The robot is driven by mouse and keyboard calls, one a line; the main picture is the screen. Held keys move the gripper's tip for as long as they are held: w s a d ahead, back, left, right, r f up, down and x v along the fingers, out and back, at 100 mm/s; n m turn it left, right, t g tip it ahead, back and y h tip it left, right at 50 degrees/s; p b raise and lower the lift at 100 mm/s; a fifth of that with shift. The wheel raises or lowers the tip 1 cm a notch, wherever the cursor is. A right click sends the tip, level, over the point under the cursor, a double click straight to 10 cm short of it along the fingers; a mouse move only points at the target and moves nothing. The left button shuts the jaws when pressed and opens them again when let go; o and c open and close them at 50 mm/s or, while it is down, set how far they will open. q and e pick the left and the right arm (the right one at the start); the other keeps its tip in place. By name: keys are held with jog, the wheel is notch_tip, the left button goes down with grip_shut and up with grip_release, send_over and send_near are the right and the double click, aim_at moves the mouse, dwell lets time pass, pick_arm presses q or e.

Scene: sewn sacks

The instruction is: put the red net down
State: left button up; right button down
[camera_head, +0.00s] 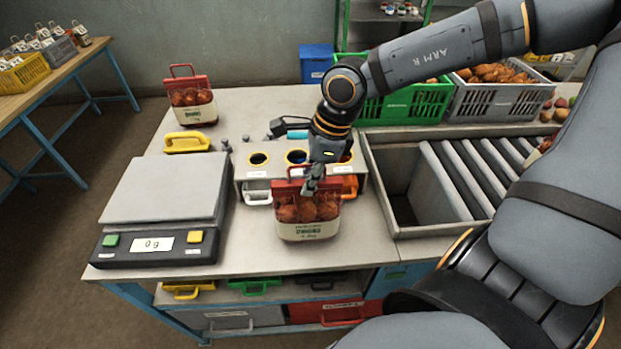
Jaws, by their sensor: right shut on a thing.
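A red net (307,212) of onions with a cream label band hangs upright below my right gripper (313,182). The gripper points down and is shut on the net's red top. The net is over the front middle of the workbench; I cannot tell whether its base touches the top. A similar red net (191,100) with a handle stands upright at the back left of the bench. My left gripper is not in view.
A scale (170,195) reading 0 g is left of the held net. Behind the net is a holder (243,172) with round openings. A sunken bin with rollers (455,180) lies to the right. Green (410,104) and grey (490,98) crates stand behind. Bare bench (360,245) shows around the net.

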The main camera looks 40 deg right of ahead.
jog(key=shift+s+a+r, duration=0.1)
jog(key=shift+s, duration=0.05)
jog(key=c, duration=1.3)
grip_release()
jog(key=shift+o, duration=0.2)
